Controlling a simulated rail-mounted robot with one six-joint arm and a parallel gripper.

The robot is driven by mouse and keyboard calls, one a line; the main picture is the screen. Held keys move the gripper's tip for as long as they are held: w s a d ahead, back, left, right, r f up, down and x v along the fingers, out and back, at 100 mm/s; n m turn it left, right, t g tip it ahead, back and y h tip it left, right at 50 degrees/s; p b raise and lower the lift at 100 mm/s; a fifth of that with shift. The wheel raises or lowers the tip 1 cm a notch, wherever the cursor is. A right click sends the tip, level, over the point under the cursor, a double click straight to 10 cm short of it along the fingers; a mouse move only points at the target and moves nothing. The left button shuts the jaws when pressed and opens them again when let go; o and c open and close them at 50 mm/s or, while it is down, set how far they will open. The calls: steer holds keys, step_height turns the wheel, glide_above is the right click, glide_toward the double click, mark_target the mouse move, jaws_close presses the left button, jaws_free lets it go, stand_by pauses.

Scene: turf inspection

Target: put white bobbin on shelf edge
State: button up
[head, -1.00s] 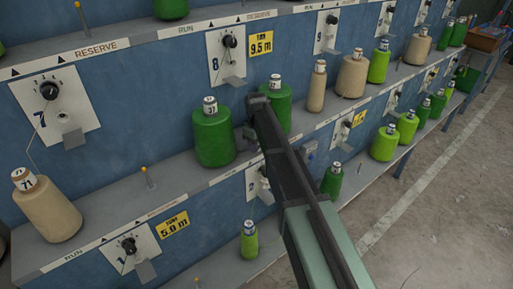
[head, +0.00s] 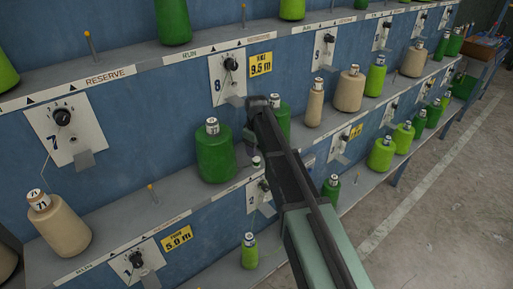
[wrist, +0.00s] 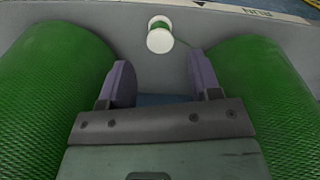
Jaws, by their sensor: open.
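The white bobbin (wrist: 160,36) stands on the grey shelf, seen from above in the wrist view as a white disc with some green at its side. In the head view, a small pale top (head: 256,162), apparently the same bobbin, shows just below my gripper. My gripper (wrist: 162,76) is open and empty, its two purple fingers apart. The bobbin lies just past the fingertips, roughly centred between them. In the head view my gripper (head: 251,146) is between two green cones and partly hidden by my arm. The shelf edge (head: 135,242) carries labels.
A large green cone (head: 215,155) stands close on the left of my gripper, and another (head: 284,120) close on the right, partly hidden. A tan cone (head: 60,225) is at the far left. Knob plates (head: 230,78) line the blue wall. Bare shelf lies left of the green cone.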

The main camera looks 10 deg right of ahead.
step_height(320, 180, up, 6)
steer(key=p, duration=0.4)
steer(key=s+m, duration=0.8)
steer(key=s, duration=2)
steer(key=shift+d+f+b, duration=0.15)
steer(key=shift+f+b, duration=0.2)
steer(key=shift+b, duration=0.05)
steer(key=shift+s, duration=0.1)
